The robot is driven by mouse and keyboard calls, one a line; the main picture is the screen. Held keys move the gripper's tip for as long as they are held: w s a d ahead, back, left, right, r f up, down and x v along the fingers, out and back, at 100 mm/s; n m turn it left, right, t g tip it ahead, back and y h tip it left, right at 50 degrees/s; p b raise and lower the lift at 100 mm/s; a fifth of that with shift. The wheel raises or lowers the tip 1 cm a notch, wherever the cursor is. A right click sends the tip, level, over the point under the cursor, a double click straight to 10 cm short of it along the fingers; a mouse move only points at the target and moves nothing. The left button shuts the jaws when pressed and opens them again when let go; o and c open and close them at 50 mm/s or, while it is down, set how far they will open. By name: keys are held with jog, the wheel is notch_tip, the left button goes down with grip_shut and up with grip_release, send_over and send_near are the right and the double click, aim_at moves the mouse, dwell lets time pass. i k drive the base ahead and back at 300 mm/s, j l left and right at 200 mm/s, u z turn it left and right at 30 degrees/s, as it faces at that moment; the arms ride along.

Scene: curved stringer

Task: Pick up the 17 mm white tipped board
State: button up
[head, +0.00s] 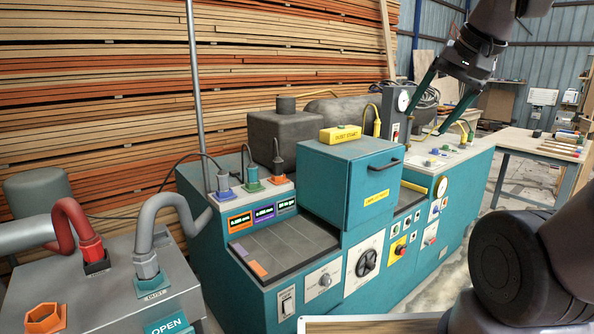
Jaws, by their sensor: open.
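Several small strips with coloured ends (566,142) lie side by side on the workbench (518,144) at the far right. They are too small for me to tell which is the 17 mm white tipped board, or whether it is among them. My gripper (427,121) is at the upper right, pointing down and to the left. Its two teal fingers are spread wide with nothing between them. It is above the right part of the teal machine, left of the workbench and apart from the strips.
The teal machine (328,230) with a raised hood (350,180) fills the middle. A grey unit with red and grey hoses (100,285) stands at the lower left. Stacked timber (110,90) lines the back.

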aim_at(563, 145)
jog(key=z, duration=1.5)
jog(key=i+z, duration=0.25)
jog(key=i, duration=3.1)
jog(key=i+u, duration=0.15)
jog(key=i, duration=0.3)
jog(key=i+l+u, duration=0.15)
jog(key=i, duration=0.3)
jog(key=i+l+u, duration=0.1)
jog(key=i, duration=0.3)
jog(key=i+l+u, duration=0.15)
jog(key=i+l, duration=0.2)
jog(key=i+l+u, duration=0.3)
jog(key=i, duration=0.2)
jog(key=i+l+u, duration=0.3)
jog(key=i+l, duration=0.05)
jog(key=i, duration=0.1)
